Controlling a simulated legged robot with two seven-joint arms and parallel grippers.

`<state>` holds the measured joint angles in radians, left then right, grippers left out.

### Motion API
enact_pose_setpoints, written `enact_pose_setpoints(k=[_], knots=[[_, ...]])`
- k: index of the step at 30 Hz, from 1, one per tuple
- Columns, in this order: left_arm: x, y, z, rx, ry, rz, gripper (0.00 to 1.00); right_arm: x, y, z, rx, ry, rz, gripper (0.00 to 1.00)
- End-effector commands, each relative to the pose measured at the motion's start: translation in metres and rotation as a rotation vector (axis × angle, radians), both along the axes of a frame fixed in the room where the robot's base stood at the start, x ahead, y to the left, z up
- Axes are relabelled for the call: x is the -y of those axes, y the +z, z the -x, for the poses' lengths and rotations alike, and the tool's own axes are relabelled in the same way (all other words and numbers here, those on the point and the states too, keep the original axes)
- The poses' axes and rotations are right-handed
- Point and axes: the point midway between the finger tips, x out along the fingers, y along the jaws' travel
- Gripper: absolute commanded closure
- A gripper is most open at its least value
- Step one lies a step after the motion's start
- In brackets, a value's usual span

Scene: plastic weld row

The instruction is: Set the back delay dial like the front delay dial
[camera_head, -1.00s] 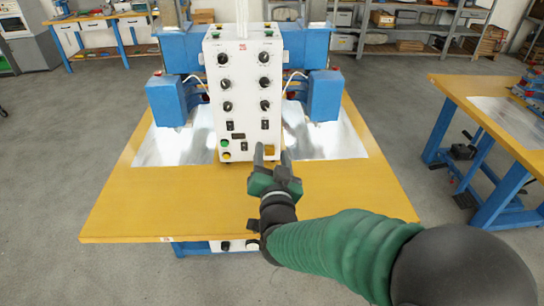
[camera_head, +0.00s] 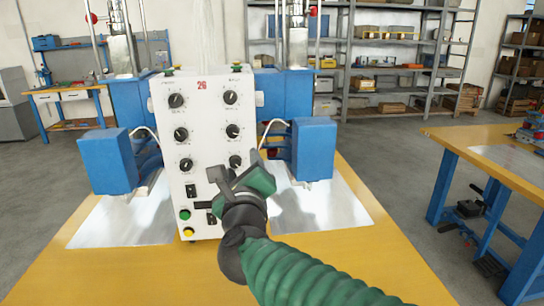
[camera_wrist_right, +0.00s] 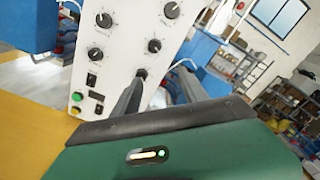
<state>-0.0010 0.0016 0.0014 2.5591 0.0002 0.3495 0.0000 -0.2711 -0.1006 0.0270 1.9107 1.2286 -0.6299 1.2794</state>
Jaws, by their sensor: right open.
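The white control panel (camera_head: 208,190) has two columns of three black dials. The left column has top (camera_head: 176,100), middle (camera_head: 181,135) and bottom (camera_head: 186,164) dials; the right column has top (camera_head: 230,97), middle (camera_head: 233,131) and bottom (camera_head: 235,161) dials. Their labels are too small to read, so I cannot tell which are the delay dials. My right gripper (camera_head: 234,168) is open in front of the lower right dial. My left gripper is not in view.
Below the dials are black switches (camera_head: 191,191), a green button (camera_head: 185,215) and a yellow one (camera_head: 188,232). Blue machine housings (camera_head: 105,162) flank the panel. The yellow table (camera_head: 120,270) is clear in front. Another table (camera_head: 450,140) stands at right.

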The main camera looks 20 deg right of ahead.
Motion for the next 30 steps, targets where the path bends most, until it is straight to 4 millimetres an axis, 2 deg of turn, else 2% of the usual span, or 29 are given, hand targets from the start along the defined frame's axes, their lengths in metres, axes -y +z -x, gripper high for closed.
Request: enact_pose_setpoints(k=[2, 5, 15, 21, 25, 30], knots=[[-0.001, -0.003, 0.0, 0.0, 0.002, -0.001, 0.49, -0.01, 0.004, -0.002, 0.018, 0.014, -0.042, 0.49], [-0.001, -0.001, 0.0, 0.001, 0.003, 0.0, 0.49, -0.009, 0.005, -0.015, 0.015, 0.013, -0.042, 0.49], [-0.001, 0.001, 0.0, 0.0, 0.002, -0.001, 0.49, 0.03, 0.0, -0.099, 0.009, 0.007, -0.045, 0.49], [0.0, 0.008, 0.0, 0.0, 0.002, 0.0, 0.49, 0.038, 0.001, -0.143, 0.011, 0.009, -0.041, 0.49], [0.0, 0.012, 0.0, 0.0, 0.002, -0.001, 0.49, 0.04, 0.001, -0.159, 0.01, 0.009, -0.04, 0.49], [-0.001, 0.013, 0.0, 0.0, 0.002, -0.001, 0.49, 0.044, 0.0, -0.165, 0.011, 0.01, -0.041, 0.49]])
